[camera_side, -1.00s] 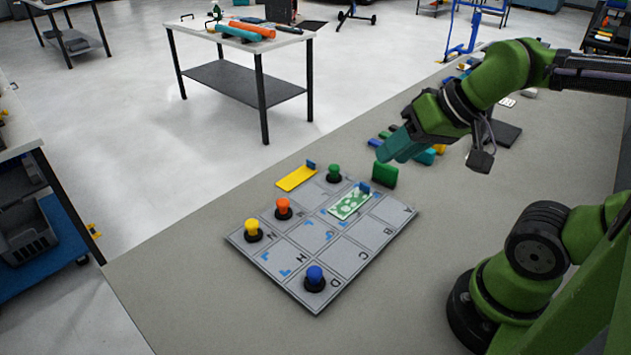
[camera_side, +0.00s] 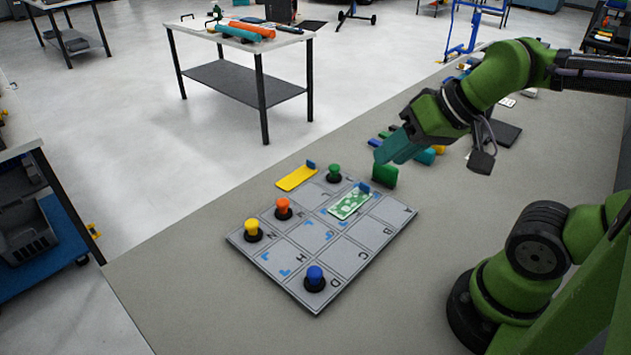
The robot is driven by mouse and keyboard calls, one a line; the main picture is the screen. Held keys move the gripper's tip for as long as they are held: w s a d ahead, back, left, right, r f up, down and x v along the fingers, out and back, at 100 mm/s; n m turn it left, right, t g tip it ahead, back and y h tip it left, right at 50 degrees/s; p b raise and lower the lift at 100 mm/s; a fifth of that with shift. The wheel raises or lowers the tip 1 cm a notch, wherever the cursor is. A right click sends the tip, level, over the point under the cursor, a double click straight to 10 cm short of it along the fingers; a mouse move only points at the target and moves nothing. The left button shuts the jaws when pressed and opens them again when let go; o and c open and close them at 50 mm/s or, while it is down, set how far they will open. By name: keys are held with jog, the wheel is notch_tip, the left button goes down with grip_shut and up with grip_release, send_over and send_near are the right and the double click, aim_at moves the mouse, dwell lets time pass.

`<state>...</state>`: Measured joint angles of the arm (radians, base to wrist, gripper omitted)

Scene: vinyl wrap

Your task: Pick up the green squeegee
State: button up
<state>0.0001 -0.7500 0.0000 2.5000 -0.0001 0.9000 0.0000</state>
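The green squeegee (camera_side: 384,175) stands upright on the grey table, just beyond the upper right corner of the grid board. My gripper (camera_side: 385,157) has teal fingers that point down and to the left, with their tips at the squeegee's top edge. I cannot tell from this side whether the fingers touch the squeegee or lie around it. The fingers overlap in this view, so the gap between them is hidden.
A grey lettered board (camera_side: 320,238) carries several coloured knobs and a green patterned card (camera_side: 349,202). A yellow piece with a blue edge (camera_side: 297,177) lies at its far edge. Several coloured tools (camera_side: 425,157) lie behind my gripper. The table's front left is clear.

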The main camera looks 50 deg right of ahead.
jog(key=o, duration=0.4)
jog(key=shift+c, duration=0.2)
jog(key=shift+d, duration=0.1)
jog(key=m+g+h, duration=0.2)
jog(key=m+g, duration=0.3)
jog(key=m, duration=2.6)
send_over(383, 180)
jog(key=d, duration=0.2)
jog(key=f, duration=1.8)
jog(key=shift+a+f, duration=0.2)
jog(key=shift+f, duration=0.15)
jog(key=shift+w+a+f, duration=0.15)
jog(key=shift+f, duration=1.15)
jog(key=shift+w+a+f, duration=0.1)
jog(key=shift+a+f, duration=0.05)
jog(key=shift+f, duration=1.15)
